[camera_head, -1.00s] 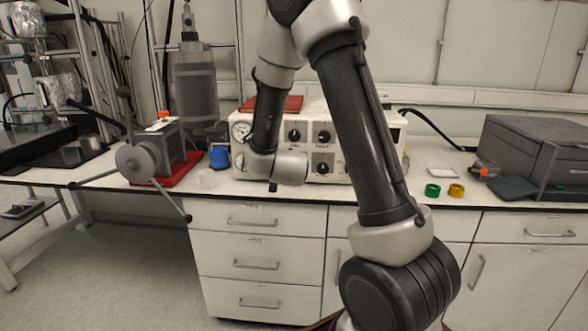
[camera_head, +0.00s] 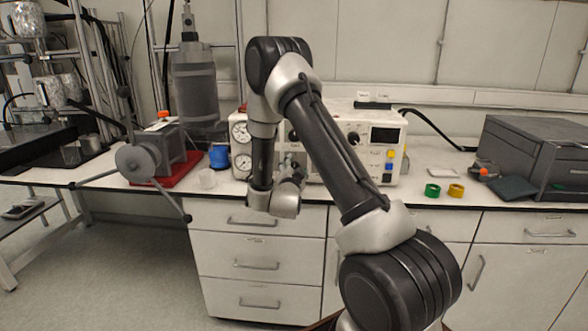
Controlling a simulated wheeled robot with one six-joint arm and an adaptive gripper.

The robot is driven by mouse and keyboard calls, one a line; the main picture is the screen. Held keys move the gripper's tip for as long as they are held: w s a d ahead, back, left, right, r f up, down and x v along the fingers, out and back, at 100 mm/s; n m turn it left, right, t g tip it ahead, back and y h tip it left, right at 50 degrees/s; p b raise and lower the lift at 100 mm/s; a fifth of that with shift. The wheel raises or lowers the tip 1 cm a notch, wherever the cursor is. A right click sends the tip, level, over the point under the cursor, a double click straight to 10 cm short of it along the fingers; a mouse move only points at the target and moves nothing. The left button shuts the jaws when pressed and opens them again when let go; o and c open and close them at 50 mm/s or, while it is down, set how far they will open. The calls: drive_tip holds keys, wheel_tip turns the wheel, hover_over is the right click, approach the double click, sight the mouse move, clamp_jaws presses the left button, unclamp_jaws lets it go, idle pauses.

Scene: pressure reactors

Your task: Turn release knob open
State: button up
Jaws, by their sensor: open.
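A white control box (camera_head: 405,163) with dials and black knobs stands on the bench behind my arm. Two round gauges (camera_head: 241,132) show at its left front, and a black knob (camera_head: 353,138) shows right of my arm. I cannot tell which knob is the release knob; my arm covers the middle of the front panel. My gripper (camera_head: 291,163) is partly hidden behind my wrist, in front of the panel. It is open, and no knob is visible between its fingers. I cannot tell whether it touches the panel.
A grey reactor vessel (camera_head: 194,88) and a hand wheel with long spokes (camera_head: 138,160) stand at the left, by a red base.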

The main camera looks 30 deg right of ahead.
drive_tip(key=shift+w+d, duration=0.1)
drive_tip(key=shift+w, duration=0.05)
drive_tip(key=c, duration=1)
